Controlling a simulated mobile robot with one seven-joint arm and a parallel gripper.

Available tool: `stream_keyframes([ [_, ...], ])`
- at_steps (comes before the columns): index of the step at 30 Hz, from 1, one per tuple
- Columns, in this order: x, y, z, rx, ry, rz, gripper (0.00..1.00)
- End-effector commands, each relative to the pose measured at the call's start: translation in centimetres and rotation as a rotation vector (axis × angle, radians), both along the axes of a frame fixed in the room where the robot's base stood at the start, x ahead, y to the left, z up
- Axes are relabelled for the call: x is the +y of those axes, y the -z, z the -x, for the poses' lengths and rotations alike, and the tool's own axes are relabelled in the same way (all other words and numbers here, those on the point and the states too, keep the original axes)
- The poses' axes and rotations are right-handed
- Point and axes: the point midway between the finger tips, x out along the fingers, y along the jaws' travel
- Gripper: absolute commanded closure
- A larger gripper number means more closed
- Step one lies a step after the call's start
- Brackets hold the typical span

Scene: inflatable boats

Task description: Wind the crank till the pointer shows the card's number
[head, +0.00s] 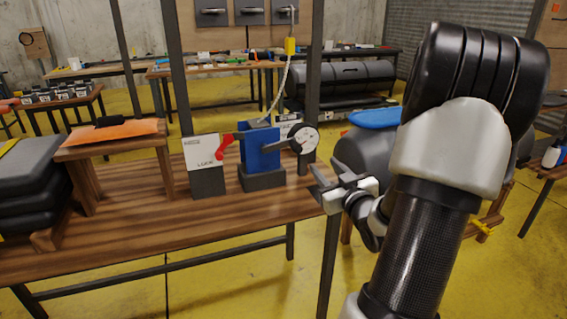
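A blue winch (259,147) stands on a dark base on the wooden workbench. A crank arm with a dark knob (296,146) is on its right side, in front of a pale round disc (304,137). A red lever (224,147) is on its left side. A white card (201,151) with small print stands left of the winch on a dark block. Another white card (287,123) is partly hidden behind the winch. Numbers and pointer are too small to read. My gripper (319,181) is open and empty, right of and below the crank, apart from it.
A pale rope (279,92) runs up from the winch to a yellow piece (290,46) between dark posts. A small wooden stand (106,144) with an orange sheet is at the left. The bench top (150,222) in front is clear. A grey inflatable (362,156) lies behind my arm.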

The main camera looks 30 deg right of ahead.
Motion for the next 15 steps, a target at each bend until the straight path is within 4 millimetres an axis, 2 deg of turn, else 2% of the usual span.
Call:
stream_keyframes([
  [1, 0.6, 1.0, 0.5, -0.013, -0.017, -0.007, 0.61],
  [4, 1.4, 1.1, 0.6, -0.031, -0.041, -0.008, 0.61],
  [7, 1.4, 1.1, -0.2, -0.034, -0.046, -0.007, 0.61],
  [11, 0.9, 1.1, -2.4, -0.033, -0.046, -0.006, 0.61],
  [15, 0.2, 1.1, -5.4, -0.034, -0.046, -0.007, 0.61],
])
